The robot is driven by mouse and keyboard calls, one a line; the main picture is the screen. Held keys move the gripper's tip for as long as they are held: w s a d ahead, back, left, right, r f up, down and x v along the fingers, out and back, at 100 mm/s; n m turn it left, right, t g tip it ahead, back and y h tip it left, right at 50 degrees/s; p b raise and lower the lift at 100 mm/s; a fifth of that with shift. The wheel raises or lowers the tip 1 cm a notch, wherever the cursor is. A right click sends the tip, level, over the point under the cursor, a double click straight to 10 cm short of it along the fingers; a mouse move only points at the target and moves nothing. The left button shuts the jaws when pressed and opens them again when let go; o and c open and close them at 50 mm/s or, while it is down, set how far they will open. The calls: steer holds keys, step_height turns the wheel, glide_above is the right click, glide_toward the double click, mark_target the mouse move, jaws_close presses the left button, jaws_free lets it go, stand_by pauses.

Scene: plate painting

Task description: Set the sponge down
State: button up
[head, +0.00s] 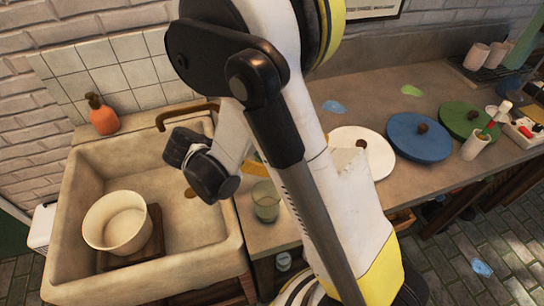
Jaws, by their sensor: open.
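A flat yellow piece that looks like the sponge (254,168) lies on the counter strip just right of the sink, close behind a clear greenish glass (265,201). My arm hides part of it. My gripper (195,166), seen as dark parts at the end of the white arm, is over the right side of the sink, left of the yellow piece and apart from it. It is open, and I see nothing held in it.
The stone sink (82,210) holds a cream bowl (117,222) on a wooden block. An orange soap bottle (102,115) stands behind it, near the brass tap (185,113). White (372,140), blue (420,138) and green (474,123) plates lie along the counter to the right.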

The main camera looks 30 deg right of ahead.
steer(key=shift+w+d, duration=0.1)
steer(key=shift+d, duration=0.6)
steer(key=d, duration=0.1)
steer(key=d+f+b, duration=0.1)
steer(key=d, duration=0.1)
steer(key=w+d+b, duration=0.1)
steer(key=shift+d+f, duration=0.6)
steer(key=c, duration=0.9)
steer(key=shift+r, duration=0.1)
